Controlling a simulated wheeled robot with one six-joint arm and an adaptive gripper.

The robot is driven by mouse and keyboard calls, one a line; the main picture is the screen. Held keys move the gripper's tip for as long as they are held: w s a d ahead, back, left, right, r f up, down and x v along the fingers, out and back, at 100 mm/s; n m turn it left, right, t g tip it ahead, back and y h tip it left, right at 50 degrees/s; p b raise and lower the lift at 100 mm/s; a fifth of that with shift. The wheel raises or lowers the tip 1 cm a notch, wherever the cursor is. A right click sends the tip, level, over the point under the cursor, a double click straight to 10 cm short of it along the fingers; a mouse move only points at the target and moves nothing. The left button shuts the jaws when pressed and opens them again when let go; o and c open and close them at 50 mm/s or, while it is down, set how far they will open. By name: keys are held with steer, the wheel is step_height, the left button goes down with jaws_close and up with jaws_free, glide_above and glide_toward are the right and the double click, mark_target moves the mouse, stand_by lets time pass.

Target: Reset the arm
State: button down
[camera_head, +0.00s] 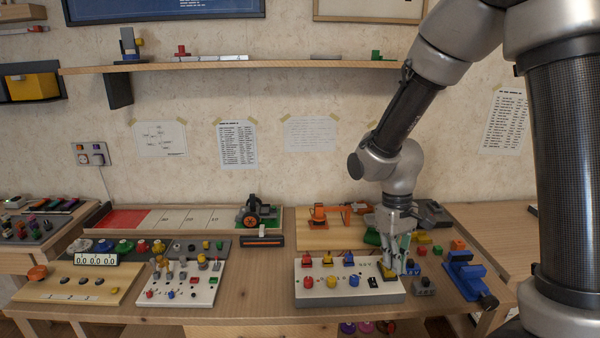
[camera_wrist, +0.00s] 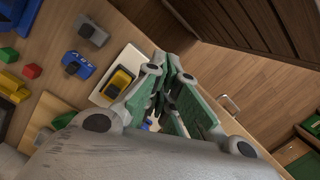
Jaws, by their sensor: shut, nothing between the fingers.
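My arm reaches down from the upper right in the head view. My gripper (camera_head: 400,262) points down over the right end of a white panel (camera_head: 325,293) on the table. Its fingers are shut and empty, close to a yellow-and-black switch (camera_head: 386,272). I cannot tell whether they touch it. In the wrist view the green-and-grey fingers of my gripper (camera_wrist: 172,88) are together, with the yellow switch (camera_wrist: 119,82) beside them on the white panel's edge. The fingers hide part of that panel.
A blue vise (camera_head: 465,275) stands right of the panel, with a small grey block (camera_head: 424,287) between. A wooden board with an orange clamp (camera_head: 320,216) lies behind. Another switch panel (camera_head: 182,285) is at left. A shelf (camera_head: 230,65) runs along the wall above.

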steer(key=s+d+r+m+t, duration=0.2)
steer(key=s+d+r, duration=0.4)
steer(key=r, duration=0.4)
steer(key=s+d+r+m+t, duration=0.3)
steer(key=s+d+r, duration=0.3)
steer(key=r, duration=0.4)
steer(key=shift+s+d+t+y, duration=0.3)
steer(key=shift+s+t, duration=0.2)
steer(key=shift+s, duration=0.35)
steer(key=shift+a, duration=0.1)
